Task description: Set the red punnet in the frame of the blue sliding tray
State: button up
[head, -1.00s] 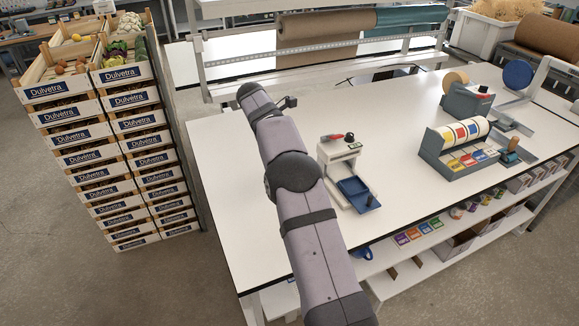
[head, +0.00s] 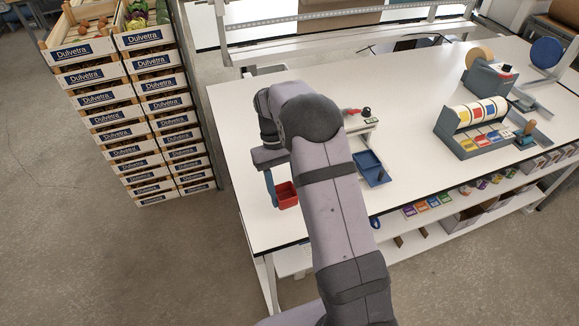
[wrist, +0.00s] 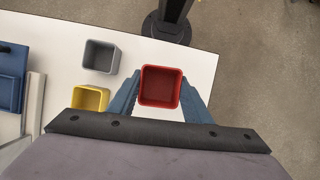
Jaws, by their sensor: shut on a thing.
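The red punnet (wrist: 160,87) is an empty square cup, seen from above in the wrist view. My gripper (wrist: 160,92) is shut on it, with one blue finger on either side. In the head view the red punnet (head: 287,195) shows left of my forearm, upright, over the left front part of the white table. I cannot tell its exact height over the table. The blue sliding tray (head: 371,168) lies to its right, in front of a small pale press. A piece of the blue tray (wrist: 9,92) shows at the left edge of the wrist view.
In the wrist view a grey punnet (wrist: 101,57) and a yellow punnet (wrist: 90,98) stand left of the red one. My forearm hides part of the table. A label dispenser (head: 482,128) stands at the right. Stacked crates (head: 148,120) stand beyond the table's left side.

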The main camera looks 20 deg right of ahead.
jog(key=m, duration=0.1)
jog(key=m+y, duration=0.1)
jog(key=m, duration=0.1)
jog(key=shift+s+d+r, duration=0.1)
jog(key=shift+s+d, duration=0.1)
jog(key=shift+s, duration=0.1)
jog(key=w+d+r+m+t, duration=0.1)
jog(key=w+d+m+t, duration=0.1)
jog(key=d+m, duration=0.8)
jog(key=w+d+r+m+t, duration=0.1)
jog(key=w+d+m+t, duration=0.2)
jog(key=d+m, duration=0.7)
jog(key=w+d+r+m+t, duration=0.2)
jog(key=w+d+m+t, duration=0.1)
jog(key=d+m, duration=0.7)
jog(key=m+t, duration=0.1)
jog(key=m, duration=0.2)
jog(key=shift+w+d+m+h, duration=0.15)
jog(key=shift+d+m+h, duration=0.15)
jog(key=shift+m, duration=0.1)
jog(key=shift+f, duration=0.1)
notch_tip(320, 180, down, 4)
jog(key=b, duration=0.5)
jog(key=shift+a+f, duration=0.1)
jog(key=shift+f, duration=0.55)
